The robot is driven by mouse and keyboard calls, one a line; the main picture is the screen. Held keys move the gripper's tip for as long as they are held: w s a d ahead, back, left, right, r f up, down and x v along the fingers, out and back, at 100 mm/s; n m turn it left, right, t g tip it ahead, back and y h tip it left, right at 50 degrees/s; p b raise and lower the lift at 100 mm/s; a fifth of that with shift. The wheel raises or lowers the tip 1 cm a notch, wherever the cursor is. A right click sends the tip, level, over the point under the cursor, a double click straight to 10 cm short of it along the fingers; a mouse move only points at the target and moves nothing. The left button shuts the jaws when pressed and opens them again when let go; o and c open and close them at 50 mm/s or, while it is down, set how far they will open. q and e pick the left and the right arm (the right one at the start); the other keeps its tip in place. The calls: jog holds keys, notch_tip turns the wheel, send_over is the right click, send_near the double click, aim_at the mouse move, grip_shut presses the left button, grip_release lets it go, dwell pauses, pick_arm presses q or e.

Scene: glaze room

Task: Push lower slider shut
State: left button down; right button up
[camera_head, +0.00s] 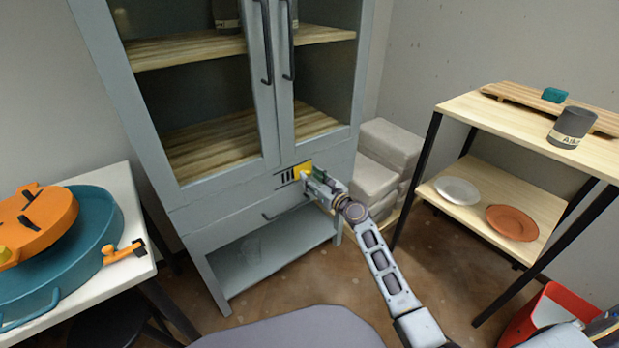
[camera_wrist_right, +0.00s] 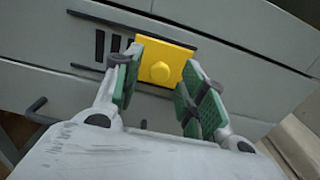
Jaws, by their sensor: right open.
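The lower slider is a yellow square plate with a round knob (camera_wrist_right: 160,72), set between dark rails on the front of a grey cabinet. It also shows in the head view (camera_head: 303,167), partly behind my gripper. Several dark vent slots (camera_wrist_right: 113,46) are uncovered just left of the plate; the plate hides whatever lies behind it. My right gripper (camera_wrist_right: 160,92) is open, with green-padded fingers on either side of the knob in the wrist view. In the head view my right gripper (camera_head: 310,180) is at the plate; I cannot tell whether it touches. My left gripper is not in view.
The grey cabinet (camera_head: 150,140) has glass doors above and a dark drawer handle (camera_head: 285,211) below the slider. A white table (camera_head: 133,190) with a teal basin stands left. A wooden shelf table (camera_head: 470,105) stands right. Pale stacked blocks (camera_head: 385,150) sit beside the cabinet.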

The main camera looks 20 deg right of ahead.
jog(key=shift+x, duration=0.8)
jog(key=shift+c, duration=0.3)
grip_shut()
